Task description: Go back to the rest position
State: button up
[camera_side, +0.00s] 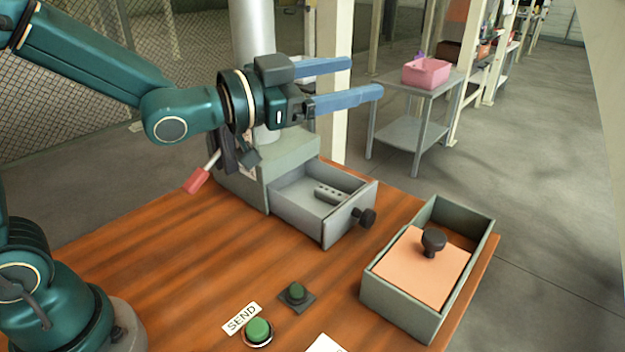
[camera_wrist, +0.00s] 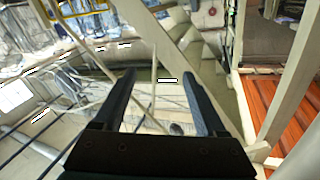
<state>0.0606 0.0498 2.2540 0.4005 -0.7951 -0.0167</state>
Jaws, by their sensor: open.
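My gripper (camera_side: 366,80) is raised above the table in the side view, pointing right, with its two blue fingers spread apart and nothing between them. In the wrist view the open fingers (camera_wrist: 158,75) face the background of the room, and a strip of the table shows at the right. My gripper is well above the grey drawer unit (camera_side: 285,160) and touches nothing.
The grey drawer (camera_side: 325,228) is pulled open, with a small grey holed piece (camera_side: 332,195) inside. A green box (camera_side: 398,306) at the right holds an orange knobbed lid (camera_side: 415,268). Green buttons (camera_side: 258,330) sit at the front. A red-handled lever (camera_side: 198,180) stands beside the unit.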

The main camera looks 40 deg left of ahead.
jog(key=s+a+f+n+g+y, duration=0.2)
jog(key=s+a+n+g+y, duration=0.15)
jog(key=s, duration=0.25)
jog(key=s+a+f+n+g+y, duration=0.2)
jog(key=s+a+f+n+y, duration=0.1)
jog(key=s+a, duration=0.3)
jog(key=s+d+f+g, duration=0.1)
jog(key=s+f+g, duration=0.5)
jog(key=s, duration=0.4)
jog(key=shift+s+d+f+n, duration=0.25)
jog(key=shift+d+f+n, duration=0.1)
jog(key=shift+f, duration=0.35)
jog(key=shift+o, duration=0.2)
jog(key=shift+a, duration=0.1)
